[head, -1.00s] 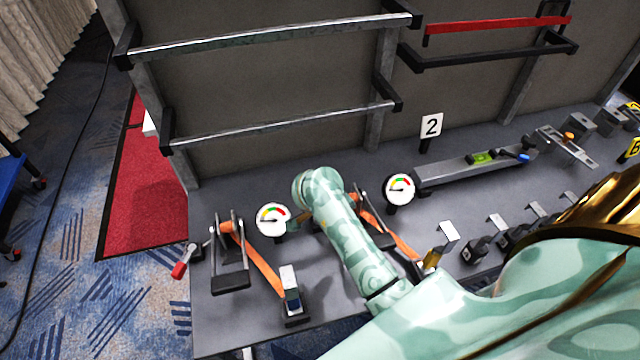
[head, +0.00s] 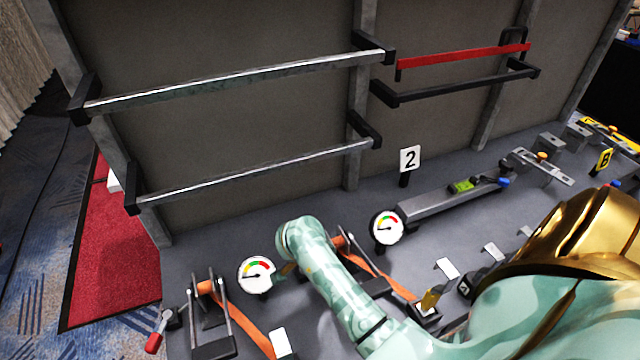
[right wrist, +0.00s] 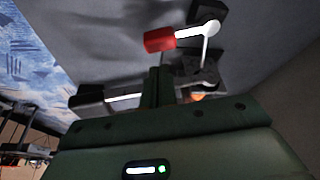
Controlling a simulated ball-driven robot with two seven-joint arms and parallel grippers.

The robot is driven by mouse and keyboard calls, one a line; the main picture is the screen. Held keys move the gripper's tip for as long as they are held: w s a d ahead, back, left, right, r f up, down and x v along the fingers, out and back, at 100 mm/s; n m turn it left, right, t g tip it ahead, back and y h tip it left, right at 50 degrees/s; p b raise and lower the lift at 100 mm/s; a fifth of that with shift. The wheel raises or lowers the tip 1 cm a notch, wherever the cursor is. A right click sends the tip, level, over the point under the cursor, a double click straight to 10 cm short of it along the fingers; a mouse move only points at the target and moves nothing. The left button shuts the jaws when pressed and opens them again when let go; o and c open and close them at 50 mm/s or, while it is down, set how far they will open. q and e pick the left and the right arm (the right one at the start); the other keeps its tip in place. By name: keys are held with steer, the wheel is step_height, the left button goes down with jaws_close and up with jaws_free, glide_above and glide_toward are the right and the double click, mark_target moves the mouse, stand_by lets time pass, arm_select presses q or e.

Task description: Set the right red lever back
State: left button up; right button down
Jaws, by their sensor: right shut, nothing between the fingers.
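Two orange-strapped tie-down units stand on the grey bench in the head view, a left unit (head: 210,325) and a right unit (head: 372,272). The left unit's red lever (head: 156,338) sticks out at its left side. The right unit's lever is hidden behind my right arm in that view. In the right wrist view a red lever grip (right wrist: 160,39) on a pale rod shows close beyond the fingertips. My right gripper (right wrist: 158,72) is shut and empty, its tips just below the red grip; I cannot tell whether they touch. My left gripper is out of view.
Two round gauges (head: 257,274) (head: 387,227) stand beside the units. A back wall with metal rails (head: 240,82) rises behind the bench.

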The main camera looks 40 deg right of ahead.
steer(key=b+x, duration=0.1)
steer(key=x, duration=0.3)
steer(key=shift+d+f+b, duration=0.1)
steer(key=shift+b, duration=0.25)
